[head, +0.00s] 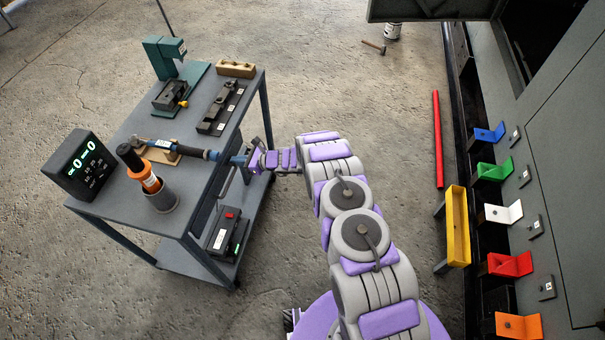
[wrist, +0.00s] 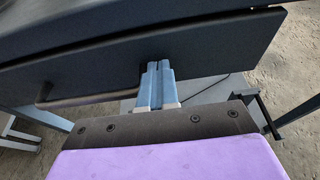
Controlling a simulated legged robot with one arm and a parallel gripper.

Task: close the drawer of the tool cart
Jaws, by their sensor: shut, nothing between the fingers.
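The tool cart (head: 118,205) stands at left in the head view, with a grey top and a lower shelf. Its dark drawer front (wrist: 215,50) spans the wrist view below the cart's top edge, with a bar handle (wrist: 85,98) at left. My gripper (head: 240,160) is at the cart's right side. Its blue fingers (wrist: 157,68) are shut and empty, with the tips at the drawer front's lower part, right of the handle. They appear to touch it, but contact is not certain. How far the drawer stands out is hard to tell.
The cart top bears a display box (head: 80,165), an orange-banded tool in a cup (head: 150,182), a green press (head: 165,58) and dark blocks (head: 222,107). A black box (head: 226,232) sits on the lower shelf. A cabinet with coloured brackets (head: 510,265) stands at right. Concrete floor lies between.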

